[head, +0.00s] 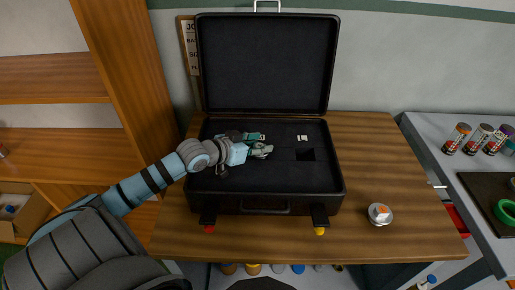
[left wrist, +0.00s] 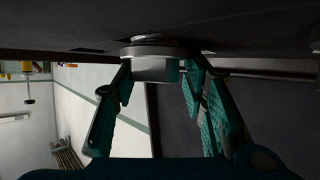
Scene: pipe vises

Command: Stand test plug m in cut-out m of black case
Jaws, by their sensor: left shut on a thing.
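The black case (head: 265,186) stands open on the wooden table, its lid raised at the back. A dark square cut-out (head: 305,154) shows in its foam, right of centre, with a small white label (head: 302,138) behind it. My left gripper (head: 267,145) reaches in from the left, low over the foam. In the left wrist view its teal fingers are shut on a round silver plug (left wrist: 154,67), close against the dark foam. I cannot tell whether the plug sits in a cut-out, and no letter on it is readable. My right gripper is not in view.
Another silver plug with an orange top (head: 380,213) stands on the table right of the case. A grey side table (head: 440,150) at the right holds several capped jars (head: 457,138) and a green ring (head: 507,212). The table's front right is clear.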

